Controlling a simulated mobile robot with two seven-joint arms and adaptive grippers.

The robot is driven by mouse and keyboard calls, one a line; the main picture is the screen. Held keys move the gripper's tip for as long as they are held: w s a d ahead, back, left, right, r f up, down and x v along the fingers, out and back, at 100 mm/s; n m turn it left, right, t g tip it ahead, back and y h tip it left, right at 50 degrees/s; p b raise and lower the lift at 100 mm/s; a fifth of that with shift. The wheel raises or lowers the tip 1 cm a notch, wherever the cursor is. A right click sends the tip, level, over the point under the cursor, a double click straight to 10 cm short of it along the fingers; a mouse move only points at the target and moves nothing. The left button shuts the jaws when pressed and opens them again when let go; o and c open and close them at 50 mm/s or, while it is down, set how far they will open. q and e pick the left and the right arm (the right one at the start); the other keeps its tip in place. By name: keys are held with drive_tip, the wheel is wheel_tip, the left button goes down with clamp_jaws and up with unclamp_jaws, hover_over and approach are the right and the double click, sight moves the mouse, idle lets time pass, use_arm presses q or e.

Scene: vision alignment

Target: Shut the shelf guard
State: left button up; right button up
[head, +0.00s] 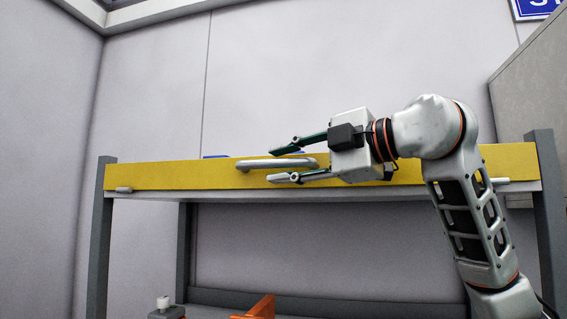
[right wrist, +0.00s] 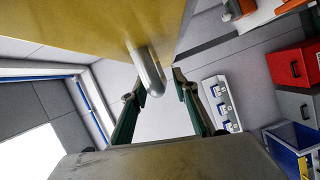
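The shelf guard (head: 210,176) is a long yellow panel across the top front of the shelf, between its grey posts. A grey bar handle (head: 277,163) sits on its face near the middle. My right gripper (head: 271,165) comes in from the right, with one finger above the handle and one below. Its fingers are apart and do not appear closed on the handle. In the right wrist view, the guard (right wrist: 80,25) fills the upper left, and the handle (right wrist: 150,72) shows between the open fingertips (right wrist: 161,84). My left gripper is not in view.
A grey shelf post (head: 102,230) stands at the left and another (head: 547,215) at the right. Small blue items (head: 216,157) show just above the guard. An orange object (head: 262,307) is at the bottom edge. A red box (right wrist: 292,66) is at the right of the wrist view.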

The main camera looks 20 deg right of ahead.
drive_tip(key=v, duration=1.2)
idle(0.3)
